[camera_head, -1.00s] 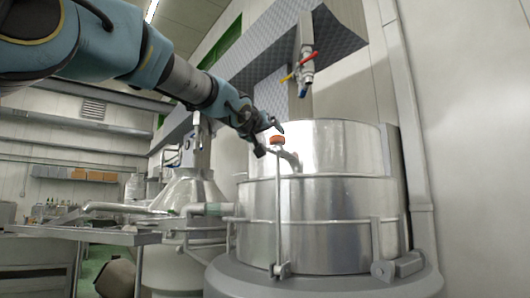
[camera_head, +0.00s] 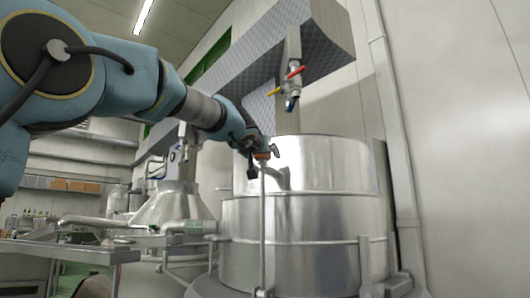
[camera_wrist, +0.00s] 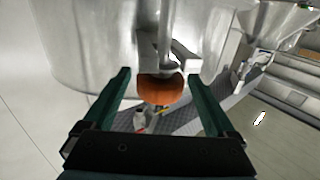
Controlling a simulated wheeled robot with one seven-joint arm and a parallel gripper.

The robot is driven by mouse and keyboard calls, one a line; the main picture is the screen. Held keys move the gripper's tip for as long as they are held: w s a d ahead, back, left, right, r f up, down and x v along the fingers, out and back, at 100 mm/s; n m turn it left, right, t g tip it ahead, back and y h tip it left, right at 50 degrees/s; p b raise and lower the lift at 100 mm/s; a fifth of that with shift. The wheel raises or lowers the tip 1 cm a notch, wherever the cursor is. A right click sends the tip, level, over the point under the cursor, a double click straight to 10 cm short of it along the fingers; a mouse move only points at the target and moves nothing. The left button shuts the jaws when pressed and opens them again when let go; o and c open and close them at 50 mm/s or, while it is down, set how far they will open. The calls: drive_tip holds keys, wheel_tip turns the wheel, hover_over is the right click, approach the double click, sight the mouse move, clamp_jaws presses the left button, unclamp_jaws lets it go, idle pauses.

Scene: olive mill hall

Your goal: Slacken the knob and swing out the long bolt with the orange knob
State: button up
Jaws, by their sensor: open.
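The long bolt (camera_head: 262,222) stands upright against the front of the shiny metal vat (camera_head: 320,235). Its orange knob (camera_head: 262,155) sits at its top, level with the vat's upper section. In the wrist view the orange knob (camera_wrist: 160,88) shows between my two green fingers, with the bolt's rod (camera_wrist: 164,28) running away from it. My gripper (camera_wrist: 161,74) is open, with a gap on each side of the knob. In the head view my gripper (camera_head: 263,160) is at the knob and partly hides it.
A valve with red and yellow handles (camera_head: 291,82) hangs above. A metal table (camera_head: 75,252) stands at the left, and a cone-topped vessel (camera_head: 172,208) stands behind.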

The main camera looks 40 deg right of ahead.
drive_tip(key=shift+p+x, duration=0.35)
drive_tip(key=shift+x, duration=0.9)
drive_tip(key=shift+c, duration=0.3)
clamp_jaws()
